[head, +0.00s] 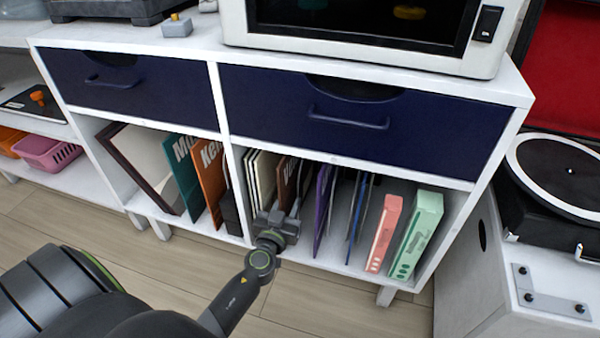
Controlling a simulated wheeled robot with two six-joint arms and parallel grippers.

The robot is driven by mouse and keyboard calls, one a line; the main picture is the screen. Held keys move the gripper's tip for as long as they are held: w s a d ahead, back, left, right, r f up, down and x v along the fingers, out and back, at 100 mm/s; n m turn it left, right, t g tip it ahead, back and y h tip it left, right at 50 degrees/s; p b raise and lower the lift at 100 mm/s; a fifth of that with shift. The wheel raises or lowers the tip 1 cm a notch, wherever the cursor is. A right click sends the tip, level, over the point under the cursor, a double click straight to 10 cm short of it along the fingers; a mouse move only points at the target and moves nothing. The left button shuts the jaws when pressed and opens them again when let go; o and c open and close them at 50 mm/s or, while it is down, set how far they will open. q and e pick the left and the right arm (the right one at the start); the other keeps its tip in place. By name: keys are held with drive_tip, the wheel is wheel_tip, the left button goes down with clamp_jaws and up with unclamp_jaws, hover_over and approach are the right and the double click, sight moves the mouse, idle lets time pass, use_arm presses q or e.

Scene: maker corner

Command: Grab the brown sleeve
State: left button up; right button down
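A brown sleeve (288,177) with pale lettering stands upright in the right-hand open compartment, between white sleeves and a purple one. My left gripper (281,205) is at the front of that compartment, right before the brown sleeve. Its two fingers point into the shelf and stand apart, with the lower part of the brown sleeve behind and between them. I cannot tell whether they touch it. The gripper hides the sleeve's lower front edge. My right gripper is not in view.
White sleeves (262,175) stand left of the brown one; a purple sleeve (322,205) and blue ones stand right. A pink box (384,235) and a green box (416,236) lean further right. A white divider (236,170) is close on the left.

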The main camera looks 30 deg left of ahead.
use_arm(q)
clamp_jaws()
drive_tip(key=shift+r, duration=0.1)
idle(0.3)
